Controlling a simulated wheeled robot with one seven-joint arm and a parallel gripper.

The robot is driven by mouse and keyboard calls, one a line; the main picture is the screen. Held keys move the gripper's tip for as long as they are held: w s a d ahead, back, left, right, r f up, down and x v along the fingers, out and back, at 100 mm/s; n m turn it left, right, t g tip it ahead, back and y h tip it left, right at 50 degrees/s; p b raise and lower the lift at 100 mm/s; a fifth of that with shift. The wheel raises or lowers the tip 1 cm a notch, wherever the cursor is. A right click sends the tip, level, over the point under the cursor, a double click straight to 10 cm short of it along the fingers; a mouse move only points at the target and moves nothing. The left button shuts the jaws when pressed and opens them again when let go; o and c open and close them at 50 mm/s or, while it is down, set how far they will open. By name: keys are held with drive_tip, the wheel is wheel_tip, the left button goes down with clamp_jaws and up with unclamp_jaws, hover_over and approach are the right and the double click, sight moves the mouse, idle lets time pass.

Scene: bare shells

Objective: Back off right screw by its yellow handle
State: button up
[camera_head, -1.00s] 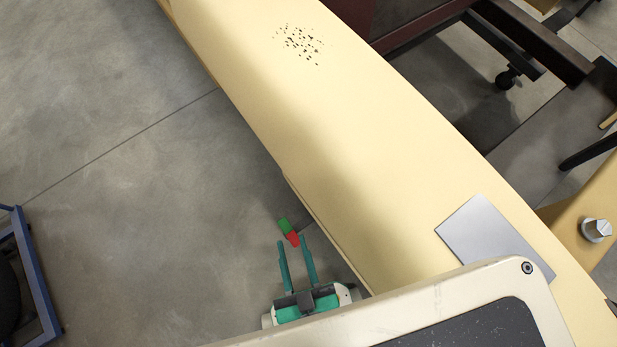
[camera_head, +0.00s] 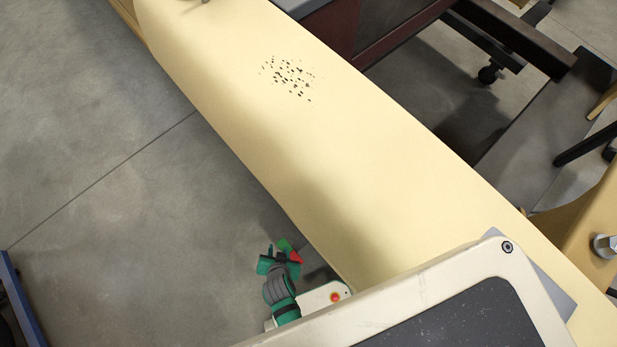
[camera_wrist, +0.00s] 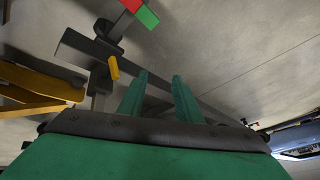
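In the wrist view a short yellow handle (camera_wrist: 113,67) sticks out from a dark metal clamp-like part (camera_wrist: 88,48). My gripper (camera_wrist: 160,76) has two green fingers spread apart with nothing between them. The yellow handle is just left of the left fingertip, and I see a gap between them. In the head view my gripper (camera_head: 278,260) is low beside the near edge of the long pale top, and the yellow handle cannot be made out there. A red and green piece (camera_head: 290,252) shows by the gripper, and also at the top of the wrist view (camera_wrist: 140,10).
The long pale yellow top (camera_head: 330,170) runs diagonally, with dark specks (camera_head: 290,77) on it. A yellow frame-like part (camera_wrist: 35,90) is at the wrist view's left. Grey floor (camera_head: 110,200) is open to the left, with a blue frame (camera_head: 22,300) at the edge.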

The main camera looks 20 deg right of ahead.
drive_tip(key=w+d+f+m+g+h, duration=0.2)
drive_tip(key=w+d+f+m+g, duration=0.15)
drive_tip(key=f, duration=0.35)
drive_tip(key=m+g+h, duration=0.2)
drive_tip(key=m+g, duration=0.1)
drive_tip(key=g, duration=0.1)
approach(309, 229)
drive_tip(key=f, duration=0.1)
drive_tip(key=x, duration=1)
drive_tip(key=shift+w+f, duration=0.25)
drive_tip(key=shift+f, duration=0.15)
clamp_jaws()
